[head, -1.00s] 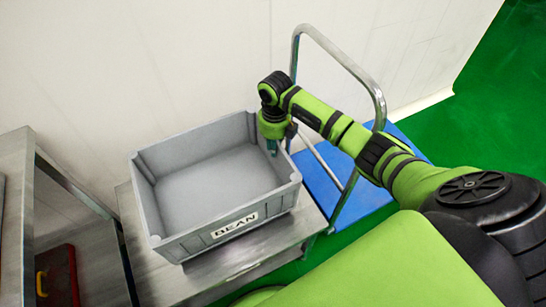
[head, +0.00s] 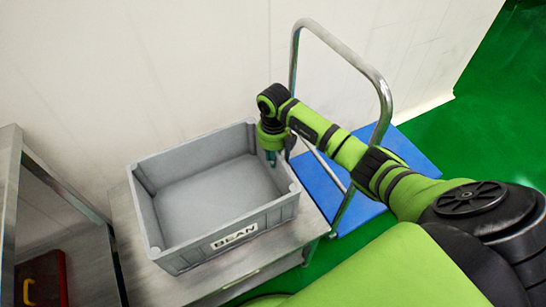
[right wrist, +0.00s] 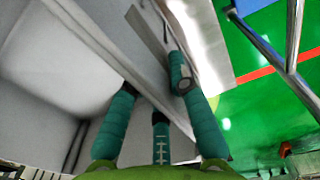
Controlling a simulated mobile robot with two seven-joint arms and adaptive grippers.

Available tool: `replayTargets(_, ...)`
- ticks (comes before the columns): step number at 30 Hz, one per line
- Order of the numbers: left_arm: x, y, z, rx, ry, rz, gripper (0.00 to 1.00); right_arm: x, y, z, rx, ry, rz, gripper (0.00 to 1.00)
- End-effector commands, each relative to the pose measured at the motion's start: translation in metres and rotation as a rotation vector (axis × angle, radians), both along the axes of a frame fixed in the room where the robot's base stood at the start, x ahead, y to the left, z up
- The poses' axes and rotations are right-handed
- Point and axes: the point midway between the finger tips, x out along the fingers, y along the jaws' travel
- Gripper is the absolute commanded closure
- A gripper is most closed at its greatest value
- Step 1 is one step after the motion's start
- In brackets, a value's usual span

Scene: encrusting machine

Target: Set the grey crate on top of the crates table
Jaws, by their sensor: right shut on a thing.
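The grey crate (head: 188,257), labelled BEAN, is empty and upright over the steel table (head: 240,281) in the head view. Whether its base touches the top cannot be told. My right gripper (head: 271,158) is at the crate's right wall in the head view. In the right wrist view, my right gripper's teal fingers (right wrist: 155,82) are shut on the crate wall, with fingers on both sides of it. The crate's pale inside (right wrist: 62,65) fills the left of that view. My left gripper is not in view.
A blue trolley (head: 323,190) with a curved metal handle (head: 378,82) stands right of the table. A taller steel table (head: 50,175) is at the left, with a red item (head: 44,280) below it. A white wall (head: 150,70) runs behind.

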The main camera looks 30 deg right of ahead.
Motion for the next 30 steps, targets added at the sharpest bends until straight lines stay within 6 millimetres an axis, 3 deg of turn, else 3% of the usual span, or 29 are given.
replayTargets(3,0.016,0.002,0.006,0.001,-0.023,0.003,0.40,0.002,0.001,0.003,0.007,-0.006,0.000,1.00)
replayTargets(6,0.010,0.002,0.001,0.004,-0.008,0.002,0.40,0.002,0.001,0.000,0.006,-0.006,0.001,1.00)
replayTargets(7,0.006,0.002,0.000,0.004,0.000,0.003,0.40,0.000,0.000,-0.002,-0.001,0.000,0.000,0.73)
replayTargets(8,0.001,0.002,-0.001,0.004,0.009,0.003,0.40,0.000,0.000,-0.002,-0.001,0.000,0.000,0.61)
replayTargets(9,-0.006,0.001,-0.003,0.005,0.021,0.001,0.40,0.000,0.000,-0.002,-0.001,0.000,0.000,0.57)
replayTargets(13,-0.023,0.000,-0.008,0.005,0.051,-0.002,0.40,0.000,0.000,-0.002,-0.001,0.000,0.000,0.57)
replayTargets(21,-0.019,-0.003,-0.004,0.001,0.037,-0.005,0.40,0.000,0.000,0.004,0.000,-0.002,0.000,0.57)
replayTargets(30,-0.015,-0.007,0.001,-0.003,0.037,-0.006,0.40,0.002,-0.002,0.062,-0.001,-0.007,0.001,0.57)
